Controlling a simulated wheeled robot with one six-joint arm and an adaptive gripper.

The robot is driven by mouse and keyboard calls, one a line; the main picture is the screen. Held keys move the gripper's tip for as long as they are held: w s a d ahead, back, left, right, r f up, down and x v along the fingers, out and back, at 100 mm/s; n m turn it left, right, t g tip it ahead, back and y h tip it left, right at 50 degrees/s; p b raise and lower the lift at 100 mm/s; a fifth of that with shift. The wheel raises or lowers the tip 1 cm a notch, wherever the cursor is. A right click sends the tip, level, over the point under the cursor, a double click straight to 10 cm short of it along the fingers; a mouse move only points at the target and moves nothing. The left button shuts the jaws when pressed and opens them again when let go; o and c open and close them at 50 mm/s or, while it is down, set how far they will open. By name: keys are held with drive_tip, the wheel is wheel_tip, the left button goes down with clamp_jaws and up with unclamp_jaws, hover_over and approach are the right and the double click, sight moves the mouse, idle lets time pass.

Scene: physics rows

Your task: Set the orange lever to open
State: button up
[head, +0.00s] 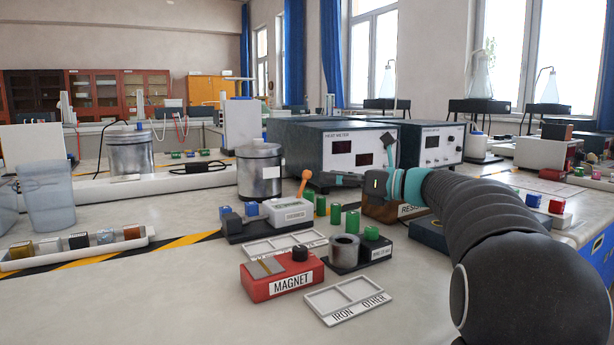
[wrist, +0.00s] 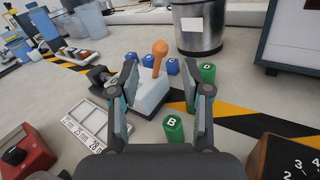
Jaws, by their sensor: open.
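The orange lever (head: 304,180) stands up from a white box (head: 293,212) on a dark base, its round knob at the top and leaning slightly right in the head view. In the wrist view the lever (wrist: 159,50) rises beyond and between my fingertips, with the white box (wrist: 150,92) below it. My gripper (head: 363,166) is open and empty, to the right of the lever in the head view. In the wrist view my gripper (wrist: 160,85) has its two fingers spread to either side of the box. No contact with the lever is visible. Any open or shut marking is unreadable.
Green lettered cylinders (wrist: 173,128) stand close to the right finger. A metal can (head: 259,172) stands behind. A red magnet block (head: 282,277), a white tray (head: 345,300) and a meter box (head: 330,147) surround the area.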

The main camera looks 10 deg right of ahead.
sight(307, 174)
drive_tip(key=x, duration=0.7)
clamp_jaws()
